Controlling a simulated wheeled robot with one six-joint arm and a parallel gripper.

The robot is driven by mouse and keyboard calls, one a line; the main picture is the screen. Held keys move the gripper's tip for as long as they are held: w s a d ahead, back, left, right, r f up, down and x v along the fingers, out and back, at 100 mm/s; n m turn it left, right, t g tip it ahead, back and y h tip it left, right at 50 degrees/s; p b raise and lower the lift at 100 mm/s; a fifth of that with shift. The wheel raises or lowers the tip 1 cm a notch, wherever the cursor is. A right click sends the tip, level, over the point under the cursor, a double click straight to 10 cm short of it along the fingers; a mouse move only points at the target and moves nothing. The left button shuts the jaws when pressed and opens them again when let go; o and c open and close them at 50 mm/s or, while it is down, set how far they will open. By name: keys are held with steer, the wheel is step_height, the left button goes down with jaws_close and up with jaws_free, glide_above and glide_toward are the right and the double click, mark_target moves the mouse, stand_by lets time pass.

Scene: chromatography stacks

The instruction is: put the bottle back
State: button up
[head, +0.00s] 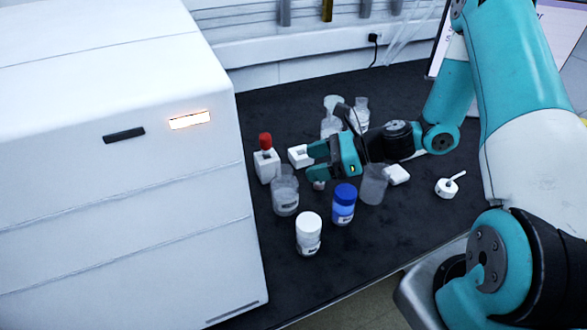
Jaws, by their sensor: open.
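A bottle with a blue cap (343,204) stands upright on the black bench. A bottle with a white cap (308,234) stands upright in front and to the left of it. A small red-capped bottle (265,142) sits upright in a white block-shaped holder (267,168) beside the large white machine. I cannot tell which bottle the task means. My gripper (313,162) is open, its fingers pointing left, behind the blue-capped bottle. I see nothing between its fingertips, though the view there is small and crowded. A white block with a dark opening (300,156) is just beyond the fingertips.
Clear glass vessels stand close around my gripper: one at the left (285,193), one at the right (374,184), others behind (332,124). The large white machine (125,180) bounds the left side. The front bench is clear.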

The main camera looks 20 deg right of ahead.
steer(key=s+a+r+n+g+h, duration=0.3)
steer(key=s+r+n, duration=0.6)
steer(key=n, duration=0.6)
steer(key=s+a+r+n+g+h, duration=0.3)
steer(key=s+a+r+n+h, duration=0.2)
steer(key=s+a+r+n, duration=0.3)
steer(key=s+r+n, duration=0.1)
steer(key=s+n, duration=0.3)
steer(key=n, duration=0.3)
steer(key=shift+s+n, duration=0.2)
steer(key=shift+n, duration=0.1)
steer(key=shift+r, duration=0.1)
